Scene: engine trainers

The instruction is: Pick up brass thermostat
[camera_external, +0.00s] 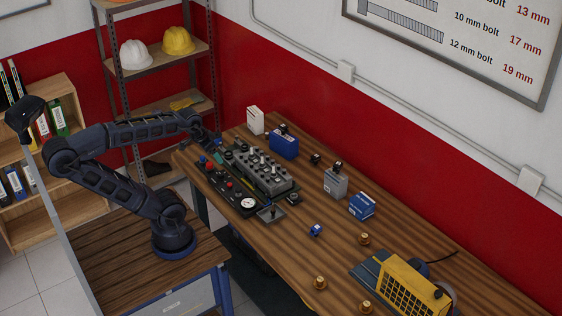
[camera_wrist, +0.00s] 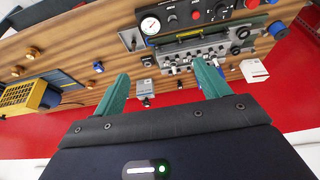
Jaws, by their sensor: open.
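Several small brass-coloured pieces stand on the wooden bench in the external view: one near the middle (camera_external: 364,239), one at the front edge (camera_external: 320,282) and one beside the yellow unit (camera_external: 366,306). I cannot tell which is the thermostat. Brass pieces also show at the left of the wrist view (camera_wrist: 32,52). My gripper (camera_external: 212,142) is at the far left end of the bench, well away from them. In the wrist view its green fingers (camera_wrist: 164,76) are spread apart with nothing held between them.
The grey engine block (camera_external: 262,170) and a dark gauge panel (camera_external: 230,188) stand near my gripper. Blue and grey boxes (camera_external: 335,182) line the back of the bench. A yellow caged unit (camera_external: 405,288) stands at the near right. Bare wood surrounds the brass pieces.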

